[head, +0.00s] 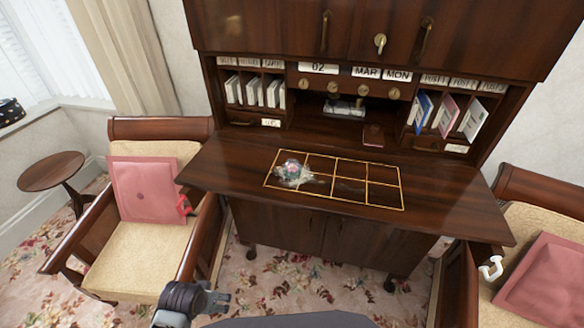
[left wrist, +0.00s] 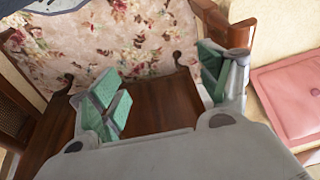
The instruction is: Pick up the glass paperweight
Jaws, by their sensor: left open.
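The glass paperweight (head: 292,171), a clear rounded piece with pink and green colours inside, lies on the desk's fold-down leaf. It sits at the left end of a gold-lined grid (head: 370,203). My left gripper (head: 218,301) is low at the bottom of the head view, in front of and below the leaf, well apart from the paperweight. In the left wrist view the left gripper (left wrist: 160,88) shows its green finger pads spread apart with nothing between them. The paperweight does not show in that view. My right gripper is in neither view.
The desk leaf (head: 450,205) is mostly bare around the grid. A small dark red item (head: 373,136) lies at its back. Chairs with pink cushions (head: 145,188) flank the desk on both sides. A round side table (head: 52,172) stands at the far left.

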